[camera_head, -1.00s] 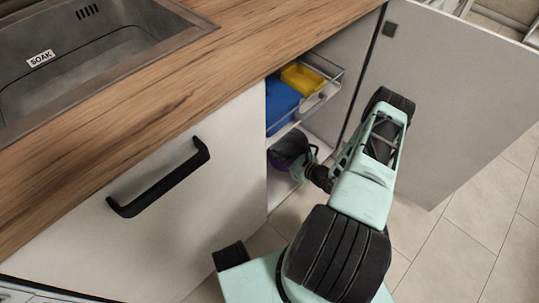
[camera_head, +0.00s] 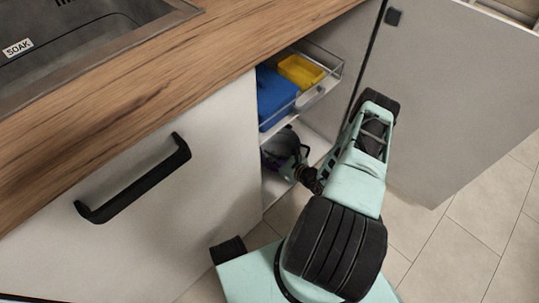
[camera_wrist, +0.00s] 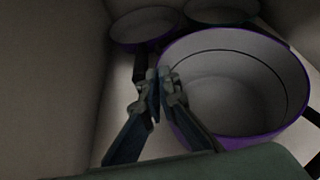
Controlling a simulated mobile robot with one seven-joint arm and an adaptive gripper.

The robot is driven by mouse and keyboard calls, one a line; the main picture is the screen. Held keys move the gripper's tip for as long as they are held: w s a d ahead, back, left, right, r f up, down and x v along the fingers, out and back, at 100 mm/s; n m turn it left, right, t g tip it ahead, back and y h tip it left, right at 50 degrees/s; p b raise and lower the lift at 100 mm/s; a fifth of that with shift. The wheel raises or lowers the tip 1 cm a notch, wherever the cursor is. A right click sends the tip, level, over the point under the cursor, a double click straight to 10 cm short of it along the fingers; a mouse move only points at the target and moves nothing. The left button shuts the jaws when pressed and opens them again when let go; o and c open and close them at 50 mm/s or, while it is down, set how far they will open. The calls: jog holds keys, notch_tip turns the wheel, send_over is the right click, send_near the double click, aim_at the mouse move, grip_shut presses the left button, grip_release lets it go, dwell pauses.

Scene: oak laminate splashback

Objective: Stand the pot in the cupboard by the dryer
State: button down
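A large pot (camera_wrist: 250,75) with a pale inside and a purple outside stands at the right in the wrist view, inside the cupboard. My gripper (camera_wrist: 160,92) is at its left wall, with its fingers close together across the rim; the pinched edge is mostly hidden by the fingertips. In the head view my gripper (camera_head: 306,176) reaches into the lower space of the open cupboard (camera_head: 276,188), where the dark pot (camera_head: 279,146) is partly hidden by my arm. The dryer is not identifiable.
Two more pots (camera_wrist: 146,24) (camera_wrist: 222,11) stand behind the large one. Above, a wire pull-out basket (camera_head: 325,88) holds a blue box (camera_head: 275,97) and a yellow box (camera_head: 300,71). The cupboard door (camera_head: 455,100) stands open at right; a closed front (camera_head: 215,170) is at left.

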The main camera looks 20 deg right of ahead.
jog(key=shift+r, duration=0.1)
jog(key=c, duration=2.6)
grip_release()
jog(key=shift+c, duration=0.2)
jog(key=o, duration=0.5)
